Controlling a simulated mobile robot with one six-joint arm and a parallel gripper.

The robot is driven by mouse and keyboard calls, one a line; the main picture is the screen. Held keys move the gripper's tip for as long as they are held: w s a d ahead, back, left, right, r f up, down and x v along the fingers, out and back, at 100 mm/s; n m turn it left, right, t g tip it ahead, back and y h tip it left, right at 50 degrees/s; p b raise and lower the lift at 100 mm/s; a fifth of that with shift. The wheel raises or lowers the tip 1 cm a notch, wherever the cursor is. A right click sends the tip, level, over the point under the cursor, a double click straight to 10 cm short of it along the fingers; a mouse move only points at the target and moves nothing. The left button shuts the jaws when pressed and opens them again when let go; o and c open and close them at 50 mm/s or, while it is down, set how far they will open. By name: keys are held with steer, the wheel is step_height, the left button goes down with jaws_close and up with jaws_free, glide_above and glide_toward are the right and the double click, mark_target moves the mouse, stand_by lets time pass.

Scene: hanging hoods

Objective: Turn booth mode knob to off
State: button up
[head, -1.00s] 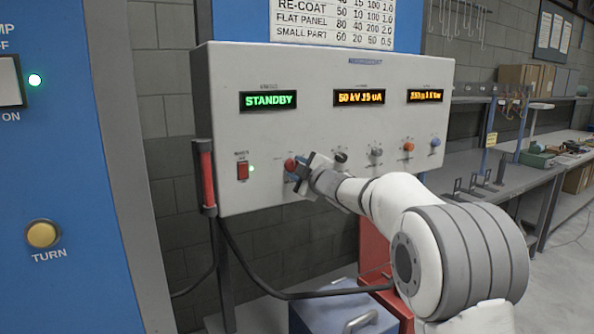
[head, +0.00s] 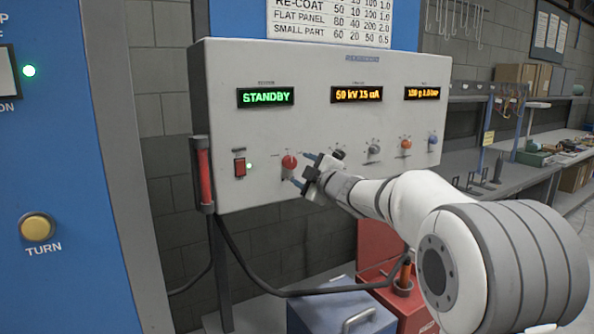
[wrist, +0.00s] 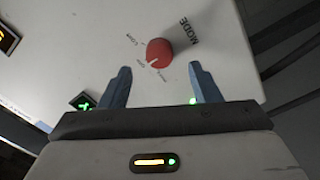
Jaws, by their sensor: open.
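The red mode knob (head: 289,162) sits low on the white control panel (head: 330,125), right of a small red switch. In the wrist view the red knob (wrist: 159,52) shows beyond my fingertips, with "MODE" printed beside it and smaller position labels around it, too small to read surely. Its pale pointer line aims at one of the labels nearest my gripper. My gripper (head: 303,170) is open, its two blue fingers apart and empty, just right of the knob. In the wrist view the fingers (wrist: 160,68) lie on either side of the knob's line, apart from it.
The display (head: 266,97) reads STANDBY. A red-handled holder (head: 204,175) hangs at the panel's left edge.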

steer(key=v, duration=0.3)
steer(key=s+d+f+m+g+h+p, duration=0.1)
steer(key=s+d+f+m+g+h, duration=0.1)
steer(key=s+d+f+m+h, duration=0.45)
steer(key=s+d+f+m+g+h+p, duration=0.1)
steer(key=s+d+f+m+g+h, duration=0.1)
steer(key=s+d+m+h, duration=0.55)
steer(key=s+d+f+m+g+y, duration=0.1)
steer(key=s+f+g, duration=0.3)
steer(key=s, duration=0.9)
steer(key=s+d+f+m+g+y+p, duration=0.1)
steer(key=s+d+f+m+g+y, duration=0.1)
steer(key=s+f, duration=0.5)
steer(key=s+m+g+y, duration=0.1)
steer(key=s+g, duration=0.1)
steer(key=s, duration=0.4)
steer(key=shift+d+f+m, duration=0.15)
steer(key=shift+f+m, duration=0.25)
